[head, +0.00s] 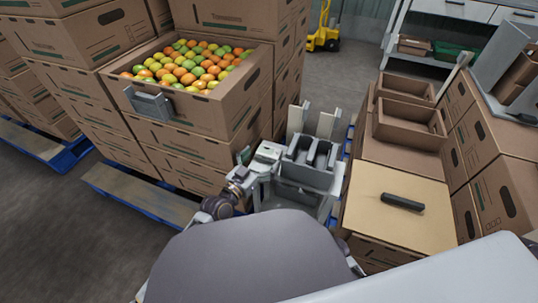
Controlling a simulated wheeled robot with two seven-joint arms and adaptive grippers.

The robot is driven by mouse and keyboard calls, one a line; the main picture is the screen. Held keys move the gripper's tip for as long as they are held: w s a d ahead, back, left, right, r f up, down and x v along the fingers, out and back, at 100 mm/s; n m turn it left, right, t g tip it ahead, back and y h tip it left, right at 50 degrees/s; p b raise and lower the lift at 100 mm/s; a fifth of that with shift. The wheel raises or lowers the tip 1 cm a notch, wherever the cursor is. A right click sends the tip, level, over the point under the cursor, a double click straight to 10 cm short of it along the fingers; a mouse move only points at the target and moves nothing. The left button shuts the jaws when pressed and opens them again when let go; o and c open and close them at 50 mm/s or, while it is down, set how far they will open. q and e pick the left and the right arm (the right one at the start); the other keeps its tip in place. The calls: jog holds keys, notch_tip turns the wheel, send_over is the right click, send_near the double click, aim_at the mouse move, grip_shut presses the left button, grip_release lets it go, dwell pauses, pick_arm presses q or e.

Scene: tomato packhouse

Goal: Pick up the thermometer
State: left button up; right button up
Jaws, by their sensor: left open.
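A black, bar-shaped object (403,202) lies flat on the tan top of a closed carton at the right; I cannot tell for sure that it is the thermometer. My left gripper (246,168) is left of the picture's middle, beside a small pale device with a dark panel (268,153). The gripper is open, with nothing visible between its fingers; whether it touches the device is unclear. It is well left of the black object. My right gripper is not in view.
A grey two-compartment holder (310,160) stands right of the gripper. An open carton (215,112) of red, orange and green tomatoes tops the left stack. Open empty cartons (408,125) stand at the right. Blue pallets (150,200) edge the grey floor.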

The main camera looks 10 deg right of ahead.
aim_at(264, 156)
pick_arm(q)
jog(key=shift+w, duration=0.1)
jog(key=shift+b+x, duration=0.95)
jog(key=shift+x, duration=0.5)
jog(key=shift+b+x, duration=0.35)
jog(key=shift+x, duration=0.7)
jog(key=shift+w+f, duration=0.1)
jog(key=shift+f, duration=0.05)
jog(key=c, duration=0.9)
